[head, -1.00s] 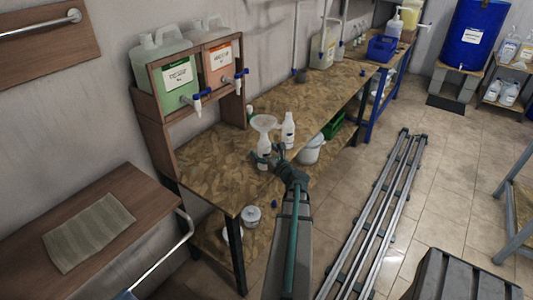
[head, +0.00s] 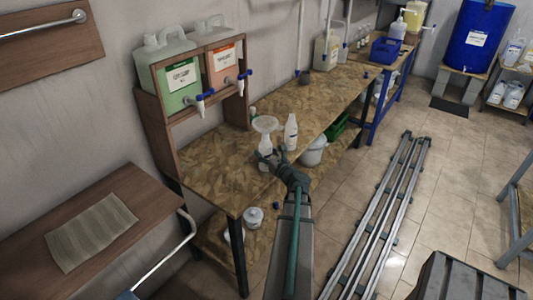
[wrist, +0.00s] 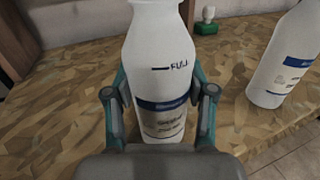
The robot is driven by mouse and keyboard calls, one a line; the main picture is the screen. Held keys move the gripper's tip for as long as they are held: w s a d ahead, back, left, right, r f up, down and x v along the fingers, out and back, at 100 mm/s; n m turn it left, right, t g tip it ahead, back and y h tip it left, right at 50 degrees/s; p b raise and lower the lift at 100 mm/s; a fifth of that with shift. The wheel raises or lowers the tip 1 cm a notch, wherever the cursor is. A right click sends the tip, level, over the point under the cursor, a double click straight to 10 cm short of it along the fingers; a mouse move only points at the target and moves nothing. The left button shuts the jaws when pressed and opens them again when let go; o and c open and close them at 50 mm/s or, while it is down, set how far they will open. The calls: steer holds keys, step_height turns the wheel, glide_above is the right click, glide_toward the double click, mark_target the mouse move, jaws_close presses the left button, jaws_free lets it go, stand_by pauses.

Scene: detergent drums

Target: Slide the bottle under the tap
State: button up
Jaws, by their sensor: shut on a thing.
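A white bottle (head: 265,146) with a clear funnel (head: 265,124) in its neck stands upright near the front edge of the wood-chip bench. My gripper (head: 267,160) is shut around its lower body. In the wrist view the bottle (wrist: 160,65) sits between both fingers, with a "FULL" mark and blue-banded label facing me; its top is cut off. Two taps with blue handles hang from the wooden rack: the left tap (head: 201,104) below the green-filled drum (head: 177,80), the right tap (head: 243,82) below the orange-labelled drum (head: 221,65). The bottle is apart from both, forward and to the right.
A second white bottle (head: 291,132) stands close on the right, also in the wrist view (wrist: 285,60). The bench top (head: 215,160) is clear toward the rack (head: 157,130).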

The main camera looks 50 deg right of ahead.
steer(key=shift+w+a+b, duration=0.65)
steer(key=shift+w+a, duration=0.75)
steer(key=shift+w, duration=0.2)
steer(key=shift+w+a+b, duration=0.6)
steer(key=shift+w+a, duration=0.8)
steer(key=shift+w, duration=0.2)
steer(key=shift+w+a+b, duration=0.8)
steer(key=shift+w+a, duration=0.7)
steer(key=shift+w, duration=0.2)
steer(key=shift+w+a+b, duration=0.8)
steer(key=shift+w+a, duration=0.65)
steer(key=shift+w, duration=0.25)
steer(key=shift+w+a+b, duration=0.95)
steer(key=shift+w+a, duration=0.7)
steer(key=shift+w, duration=0.25)
steer(key=o, duration=0.9)
